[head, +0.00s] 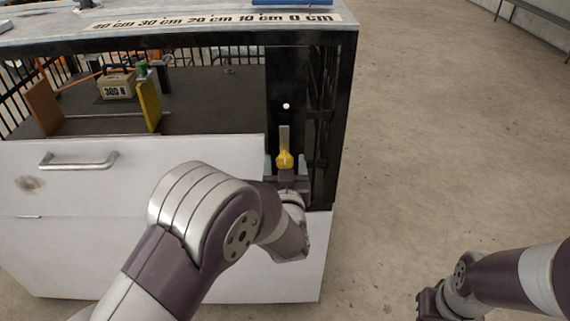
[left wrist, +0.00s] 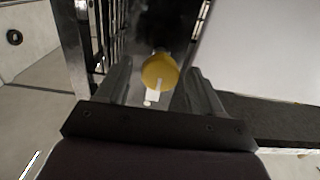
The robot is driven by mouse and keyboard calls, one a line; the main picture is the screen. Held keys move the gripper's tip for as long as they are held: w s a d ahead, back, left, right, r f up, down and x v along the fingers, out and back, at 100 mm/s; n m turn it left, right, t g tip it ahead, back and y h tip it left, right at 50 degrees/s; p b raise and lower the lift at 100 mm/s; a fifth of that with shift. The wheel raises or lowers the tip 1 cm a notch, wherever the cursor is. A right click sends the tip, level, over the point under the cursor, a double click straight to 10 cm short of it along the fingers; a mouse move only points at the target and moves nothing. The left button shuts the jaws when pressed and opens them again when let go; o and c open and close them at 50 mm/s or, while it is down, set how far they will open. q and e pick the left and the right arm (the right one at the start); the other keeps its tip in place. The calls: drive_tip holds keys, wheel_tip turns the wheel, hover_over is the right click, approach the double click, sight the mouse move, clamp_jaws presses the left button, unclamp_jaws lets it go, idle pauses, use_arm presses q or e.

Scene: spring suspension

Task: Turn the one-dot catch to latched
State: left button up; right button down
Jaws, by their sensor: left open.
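The one-dot catch shows as a yellow knob (head: 284,160) on the black upright panel at the cabinet's right front. A pale grey bar stands straight up from it, toward a single white dot (head: 286,106) on the panel. My left gripper (head: 286,173) is open at the knob, from the front and below. In the left wrist view the yellow knob (left wrist: 158,72) shows between the two spread fingers, with visible gaps on both sides. My right gripper (head: 430,304) is at the bottom right, small and dark, over the floor.
The white drawer front (head: 120,160) with a bar handle (head: 78,160) is left of the catch. Inside are a box marked 300 N (head: 117,84), a yellow plate (head: 148,104) and an orange-brown plate (head: 43,106). A centimetre scale (head: 210,20) runs along the top.

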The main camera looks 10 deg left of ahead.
use_arm(q)
drive_tip(key=shift+w+a, duration=0.15)
drive_tip(key=shift+w, duration=0.5)
